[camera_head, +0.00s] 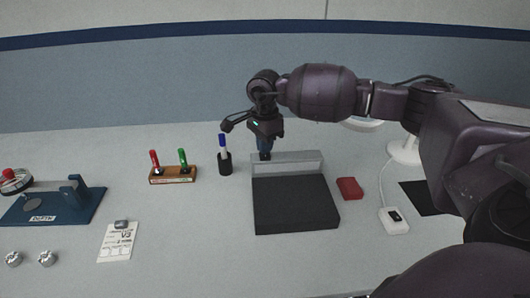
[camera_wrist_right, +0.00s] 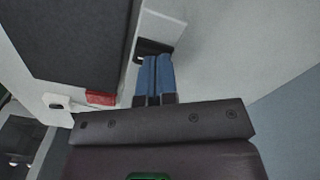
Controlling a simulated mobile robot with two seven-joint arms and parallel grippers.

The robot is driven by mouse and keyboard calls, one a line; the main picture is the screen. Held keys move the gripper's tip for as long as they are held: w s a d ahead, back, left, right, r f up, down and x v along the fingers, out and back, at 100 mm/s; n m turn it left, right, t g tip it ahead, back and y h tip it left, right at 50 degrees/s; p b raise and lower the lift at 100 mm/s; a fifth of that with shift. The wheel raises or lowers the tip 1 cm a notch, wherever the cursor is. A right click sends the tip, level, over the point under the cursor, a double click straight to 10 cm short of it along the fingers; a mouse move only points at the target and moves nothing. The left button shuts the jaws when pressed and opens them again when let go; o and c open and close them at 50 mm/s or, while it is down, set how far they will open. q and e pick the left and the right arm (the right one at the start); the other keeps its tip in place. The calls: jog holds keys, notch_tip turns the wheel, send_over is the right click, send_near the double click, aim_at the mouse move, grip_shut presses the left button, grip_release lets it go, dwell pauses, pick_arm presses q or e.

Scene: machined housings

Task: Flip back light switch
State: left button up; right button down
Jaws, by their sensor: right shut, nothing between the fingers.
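A flat black panel (camera_head: 296,208) with a raised grey bar (camera_head: 300,164) along its back edge lies in the middle of the table. In the right wrist view the grey bar (camera_wrist_right: 165,28) carries a small dark switch-like part (camera_wrist_right: 153,46). My right gripper (camera_head: 264,156) points down at the left part of the bar, its blue fingers shut and empty. In the right wrist view the fingertips (camera_wrist_right: 157,58) are at the dark part and partly cover it; I cannot tell contact or the switch's position. My left gripper is not in view.
A white box (camera_head: 394,221) with a dark switch sits at the right, near a lamp base (camera_head: 404,151). A red block (camera_head: 349,188) lies beside the panel. A pen cup (camera_head: 225,165) and marker rack (camera_head: 172,175) stand left.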

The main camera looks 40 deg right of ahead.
jog(key=shift+r+p, duration=1)
jog(key=shift+r, duration=2.4)
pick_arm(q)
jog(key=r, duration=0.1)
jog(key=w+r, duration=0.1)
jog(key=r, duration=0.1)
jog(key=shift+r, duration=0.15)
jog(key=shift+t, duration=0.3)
